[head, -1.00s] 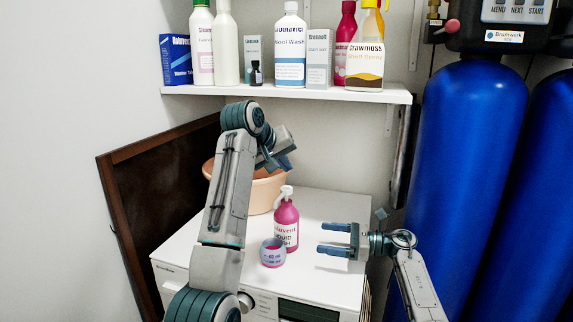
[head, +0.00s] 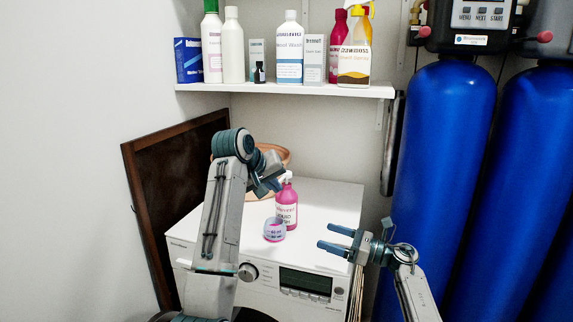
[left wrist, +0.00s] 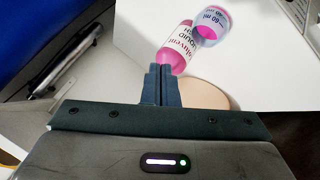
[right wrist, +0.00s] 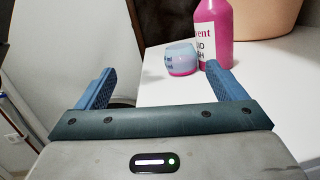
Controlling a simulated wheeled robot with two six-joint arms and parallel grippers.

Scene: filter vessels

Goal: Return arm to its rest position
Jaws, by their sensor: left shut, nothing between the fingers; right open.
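My left gripper (head: 268,180) is shut and empty, beside the basin and the pink bottle at the back of the white machine top; its closed fingers (left wrist: 162,86) also show in the left wrist view. My right gripper (head: 326,238) is open and empty at the machine's right front edge; its spread fingers (right wrist: 164,88) show in the right wrist view. The pink liquid bottle (head: 287,207) stands upright on the machine. A small cup with pink contents (head: 274,231) stands in front of it. Both grippers appear apart from these things.
The white washing machine (head: 335,200) has clear top space at the right. A peach basin (head: 285,155) is partly hidden by my left arm. A shelf (head: 290,90) with several bottles hangs above. Blue tanks (head: 440,150) stand right; a dark framed board (head: 165,170) leans left.

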